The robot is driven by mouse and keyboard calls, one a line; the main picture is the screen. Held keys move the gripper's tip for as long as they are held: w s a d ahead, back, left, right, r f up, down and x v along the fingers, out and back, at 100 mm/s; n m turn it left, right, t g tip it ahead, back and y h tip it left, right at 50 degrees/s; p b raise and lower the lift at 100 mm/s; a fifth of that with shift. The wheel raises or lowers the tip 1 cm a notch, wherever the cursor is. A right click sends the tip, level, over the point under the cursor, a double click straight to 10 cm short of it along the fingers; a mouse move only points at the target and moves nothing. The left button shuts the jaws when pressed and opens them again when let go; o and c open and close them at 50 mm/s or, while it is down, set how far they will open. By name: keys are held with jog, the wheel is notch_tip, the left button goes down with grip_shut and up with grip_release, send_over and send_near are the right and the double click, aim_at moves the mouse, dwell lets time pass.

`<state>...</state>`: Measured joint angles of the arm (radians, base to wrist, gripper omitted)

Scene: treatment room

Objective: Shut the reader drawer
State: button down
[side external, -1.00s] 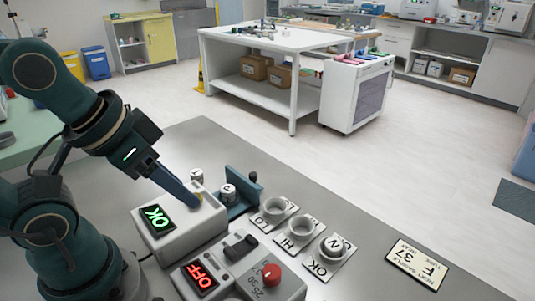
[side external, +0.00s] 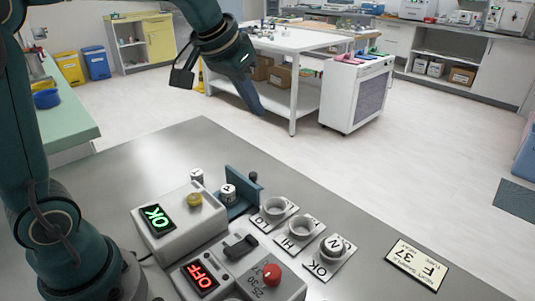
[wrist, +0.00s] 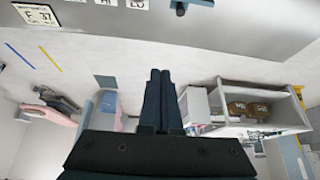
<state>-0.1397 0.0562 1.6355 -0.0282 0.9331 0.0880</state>
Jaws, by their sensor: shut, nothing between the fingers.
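The reader (side external: 178,226) is a white box on the grey table with a green "OK" display (side external: 156,219) and a yellow button (side external: 195,199) on top. Its blue drawer (side external: 241,193) sticks out on the far right side, with an upright front plate and a dark knob (side external: 253,176). A white-capped vial (side external: 228,194) marked with a character stands in the drawer. My gripper (side external: 258,112) is shut and empty, raised high above the table, clear of the drawer. In the wrist view, its fingers (wrist: 160,73) are together, and the drawer knob (wrist: 180,9) shows at the top edge.
Another white-capped vial (side external: 197,176) stands behind the reader. Several labelled ring holders (side external: 300,228) stand right of it; one holds a vial (side external: 333,244). A unit with a red "OFF" display (side external: 202,275), dark switch and red knob (side external: 271,272) is in front. The table's right part is mostly clear.

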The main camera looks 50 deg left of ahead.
aim_at(231, 186)
jog(key=w+a+f, duration=0.1)
jog(key=w+f, duration=0.1)
jog(key=f, duration=0.4)
jog(key=w+a+f+g, duration=0.1)
jog(key=w+a+f, duration=0.1)
jog(key=f, duration=0.4)
jog(key=w+a+f+n+g, duration=0.1)
jog(key=w+a+f, duration=0.1)
jog(key=f, duration=0.4)
jog(key=shift+w, duration=0.9)
jog(key=shift+s+d, duration=0.15)
jog(key=shift+s, duration=0.65)
jog(key=shift+s+d, duration=0.1)
jog(key=shift+s, duration=0.7)
jog(key=s, duration=0.8)
jog(key=shift+s, duration=0.15)
jog(key=shift+s+f, duration=0.1)
jog(key=shift+s, duration=0.05)
